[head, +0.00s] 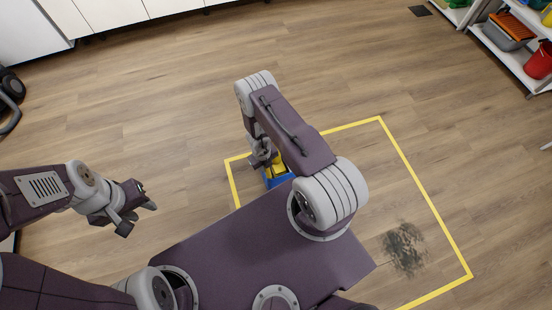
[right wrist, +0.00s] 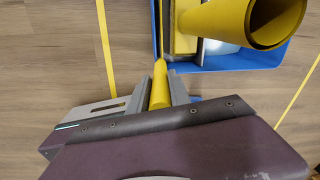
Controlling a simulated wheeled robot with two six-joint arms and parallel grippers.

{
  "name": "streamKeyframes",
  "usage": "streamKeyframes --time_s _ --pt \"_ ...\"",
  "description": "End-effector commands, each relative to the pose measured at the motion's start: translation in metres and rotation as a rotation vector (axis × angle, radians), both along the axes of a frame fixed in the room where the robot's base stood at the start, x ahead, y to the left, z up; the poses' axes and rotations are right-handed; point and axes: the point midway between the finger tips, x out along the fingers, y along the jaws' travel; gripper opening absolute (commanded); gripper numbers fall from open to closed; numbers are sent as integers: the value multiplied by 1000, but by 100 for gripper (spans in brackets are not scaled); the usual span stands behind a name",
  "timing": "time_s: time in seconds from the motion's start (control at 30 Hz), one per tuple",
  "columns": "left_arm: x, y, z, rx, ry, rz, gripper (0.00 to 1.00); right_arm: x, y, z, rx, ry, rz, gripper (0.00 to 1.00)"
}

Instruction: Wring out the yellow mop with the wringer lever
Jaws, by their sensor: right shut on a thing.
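A blue bucket (head: 277,181) stands on the floor below my right arm in the head view, mostly hidden by it. The bucket's blue wall (right wrist: 275,55) fills the top of the right wrist view. A wide hollow yellow tube, seemingly the yellow mop's handle (right wrist: 228,20), rises from the bucket towards the camera; the mop head is hidden. My right gripper (right wrist: 162,82) is shut on a thin yellow bar, apparently the wringer lever (right wrist: 159,92), beside the bucket. My left gripper (head: 138,210) is empty, its fingers apart, over bare floor at the left.
Yellow tape (head: 420,187) outlines a floor area around the bucket. A dark stain (head: 403,248) lies inside it at the right. Shelves (head: 510,50) with bins stand at the upper right, white cabinets (head: 110,12) at the upper left. The floor between is clear.

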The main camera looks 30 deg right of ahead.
Motion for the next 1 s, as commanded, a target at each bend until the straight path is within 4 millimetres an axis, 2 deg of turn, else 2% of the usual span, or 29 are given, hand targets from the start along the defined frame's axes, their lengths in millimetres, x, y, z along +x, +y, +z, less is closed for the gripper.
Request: streamKeyframes --time_s 0.03,0.6,0.97,1.0 --pt "0 0 7 0 0 0 36 0 -2 4 2 -1 0 0" --pt "0 0 41 0 0 0 36 -2 -8 5 56 -10 0 0" --pt "0 0 44 0 0 0 36 -4 -8 2 68 -8 2 0" --pt "0 0 44 0 0 0 36 -4 -8 2 68 -8 2 29"
